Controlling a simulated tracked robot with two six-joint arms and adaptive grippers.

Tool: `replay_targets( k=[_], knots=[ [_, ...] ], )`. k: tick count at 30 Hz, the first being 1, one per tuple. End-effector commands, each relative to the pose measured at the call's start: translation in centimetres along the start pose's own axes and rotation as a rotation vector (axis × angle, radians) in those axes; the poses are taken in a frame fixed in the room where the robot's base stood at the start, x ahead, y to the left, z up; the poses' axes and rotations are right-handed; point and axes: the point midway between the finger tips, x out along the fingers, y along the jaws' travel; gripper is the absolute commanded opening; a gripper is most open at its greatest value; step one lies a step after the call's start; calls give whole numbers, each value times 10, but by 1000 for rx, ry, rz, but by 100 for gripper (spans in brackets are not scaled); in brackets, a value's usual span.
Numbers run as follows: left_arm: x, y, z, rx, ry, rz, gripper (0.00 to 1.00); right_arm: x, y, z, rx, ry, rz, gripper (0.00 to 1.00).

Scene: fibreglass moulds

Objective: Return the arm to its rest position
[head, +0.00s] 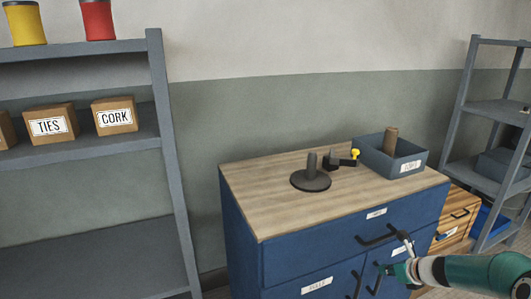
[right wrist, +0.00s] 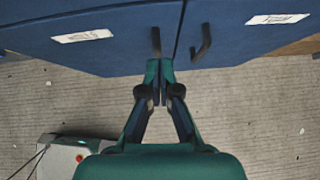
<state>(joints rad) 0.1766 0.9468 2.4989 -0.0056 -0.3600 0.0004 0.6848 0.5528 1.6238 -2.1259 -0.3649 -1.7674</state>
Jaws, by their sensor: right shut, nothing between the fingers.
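My right arm (head: 485,273) comes in from the lower right of the head view. My right gripper (head: 392,270) is in front of the blue cabinet (head: 300,262), by its door handles. In the right wrist view my right gripper (right wrist: 158,92) has its fingers together with nothing between them. The fingertips lie just below one black door handle (right wrist: 156,40) in the picture; whether they touch it I cannot tell. The other handle (right wrist: 202,42) is to the right. My left gripper is not in view.
On the wooden cabinet top (head: 270,212) stand a dark round stand (head: 311,180), a black tool with a yellow knob (head: 354,153) and a grey bin (head: 405,160). A grey shelf (head: 165,120) is left, another (head: 470,80) right.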

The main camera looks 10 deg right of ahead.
Motion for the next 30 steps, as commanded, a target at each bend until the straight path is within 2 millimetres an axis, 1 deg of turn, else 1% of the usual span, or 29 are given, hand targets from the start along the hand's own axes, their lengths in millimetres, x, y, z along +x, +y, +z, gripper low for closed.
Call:
replay_targets(
  k=[1, 2, 3, 5, 6, 8, 9, 11, 12, 13, 14, 15, 17, 18, 20, 21, 23, 24, 26, 27, 29, 30],
  knots=[
    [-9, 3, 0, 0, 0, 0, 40, 5, 19, 12, -17, 1, 34, 0],
    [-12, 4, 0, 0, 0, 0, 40, 9, 32, 16, -26, 5, 56, 0],
    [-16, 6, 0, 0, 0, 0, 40, 16, 52, 16, -35, 18, 92, 0],
    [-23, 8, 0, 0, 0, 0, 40, 26, 90, 15, -22, 40, 156, 0],
    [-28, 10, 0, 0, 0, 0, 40, 32, 117, 11, 11, 57, 202, 0],
    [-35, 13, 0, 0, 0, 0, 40, 39, 162, 4, 91, 90, 269, 0],
    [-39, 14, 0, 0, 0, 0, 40, 42, 192, -3, 178, 123, 310, 0],
    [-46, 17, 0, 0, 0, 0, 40, 43, 237, -16, 344, 186, 359, 0],
    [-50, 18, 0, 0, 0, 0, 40, 41, 266, -28, 482, 242, 379, 0],
    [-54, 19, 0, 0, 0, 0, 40, 38, 288, -38, 593, 291, 387, 0],
    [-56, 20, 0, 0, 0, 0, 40, 35, 306, -47, 712, 340, 384, 0],
    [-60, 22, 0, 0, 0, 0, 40, 30, 329, -61, 868, 408, 369, 0],
    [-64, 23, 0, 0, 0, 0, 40, 21, 356, -83, 1106, 509, 319, 0],
    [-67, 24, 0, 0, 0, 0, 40, 14, 372, -98, 1267, 575, 267, 0],
    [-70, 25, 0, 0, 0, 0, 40, 2, 391, -121, 1508, 667, 161, 0],
    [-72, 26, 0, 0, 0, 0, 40, -7, 400, -138, 1671, 719, 71, 0],
    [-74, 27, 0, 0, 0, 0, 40, -21, 411, -162, 1915, 779, -90, 0],
    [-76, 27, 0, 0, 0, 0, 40, -31, 415, -179, 2078, 803, -217, 0],
    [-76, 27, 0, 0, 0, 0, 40, -45, 417, -203, 2322, 805, -427, 0],
    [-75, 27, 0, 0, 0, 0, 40, -54, 415, -218, 2480, 783, -576, 0],
    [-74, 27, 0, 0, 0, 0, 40, -66, 410, -235, 2704, 712, -795, 0],
    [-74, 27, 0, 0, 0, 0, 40, -72, 407, -243, 2835, 647, -924, 0]
  ],
)
